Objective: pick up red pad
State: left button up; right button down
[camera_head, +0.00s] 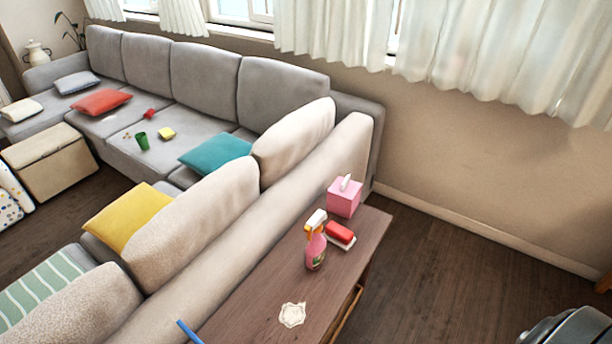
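A small red pad (340,231) with a white layer or base under it lies on the dark wooden table (252,310) behind the sofa. It is just right of a pink spray bottle (316,252), close to the bottle. A smaller red item (149,113) lies on the seat of the far sofa; its kind is hard to tell. Neither of my grippers is in view.
A pink tissue box (344,199) stands behind the red pad. A whitish flat piece (292,315) and a blue item (187,332) are nearer. Wooden floor (440,270) is open at right.

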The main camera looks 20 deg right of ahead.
aim_at(339, 236)
jog(key=z, duration=1.05)
jog(key=l, duration=0.25)
jog(key=i, duration=0.05)
